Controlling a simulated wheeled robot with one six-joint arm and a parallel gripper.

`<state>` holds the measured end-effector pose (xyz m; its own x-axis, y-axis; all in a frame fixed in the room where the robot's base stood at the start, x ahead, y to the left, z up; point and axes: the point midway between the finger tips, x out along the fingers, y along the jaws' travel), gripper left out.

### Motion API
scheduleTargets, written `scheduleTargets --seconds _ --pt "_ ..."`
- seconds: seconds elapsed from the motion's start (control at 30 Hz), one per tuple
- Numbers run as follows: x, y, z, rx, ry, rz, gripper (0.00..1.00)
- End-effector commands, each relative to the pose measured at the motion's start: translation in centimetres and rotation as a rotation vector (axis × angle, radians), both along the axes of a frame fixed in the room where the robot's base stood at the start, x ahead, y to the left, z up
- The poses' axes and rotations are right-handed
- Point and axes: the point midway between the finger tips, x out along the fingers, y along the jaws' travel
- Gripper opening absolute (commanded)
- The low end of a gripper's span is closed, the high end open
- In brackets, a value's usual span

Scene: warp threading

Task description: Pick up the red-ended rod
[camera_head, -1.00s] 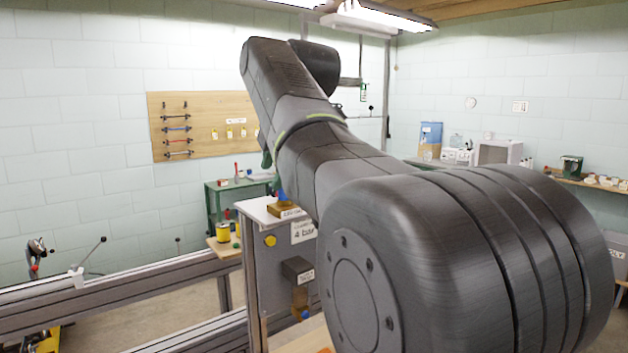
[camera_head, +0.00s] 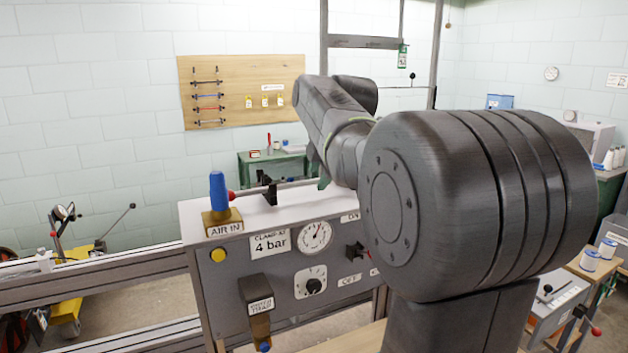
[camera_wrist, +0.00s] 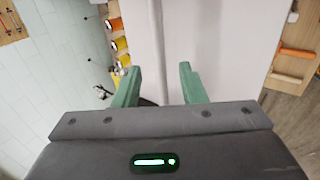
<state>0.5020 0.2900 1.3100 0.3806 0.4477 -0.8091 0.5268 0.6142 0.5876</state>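A small red end (camera_head: 232,195) shows on top of the grey control cabinet, just right of the blue valve. It appears to belong to a thin rod running toward a black holder, but I cannot tell for sure. My gripper (camera_wrist: 158,80) has its two green fingers apart, with nothing visible between them, over a pale surface. In the head view the green fingertips (camera_head: 323,178) show beyond the cabinet top, to the right of the red end, partly hidden by my arm. The rod is not clearly seen in the wrist view.
The grey cabinet (camera_head: 240,270) carries a blue valve (camera_head: 218,190), a black holder (camera_head: 268,191) and a gauge (camera_head: 315,235). A wooden wall board (camera_head: 240,75) holds several rods. A green table (camera_head: 250,170) stands behind. A metal rail (camera_head: 120,272) runs left.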

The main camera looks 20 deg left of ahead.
Motion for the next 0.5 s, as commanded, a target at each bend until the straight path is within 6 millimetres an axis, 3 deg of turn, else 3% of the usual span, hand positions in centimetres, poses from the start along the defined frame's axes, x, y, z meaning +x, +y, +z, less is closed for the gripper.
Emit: scheduleTargets --seconds 0.37,0.5 --pt "0.51 0.66 -1.15 0.001 -0.001 0.0 0.38" --pt "0.51 0.66 -1.14 0.001 -0.001 0.0 0.12"
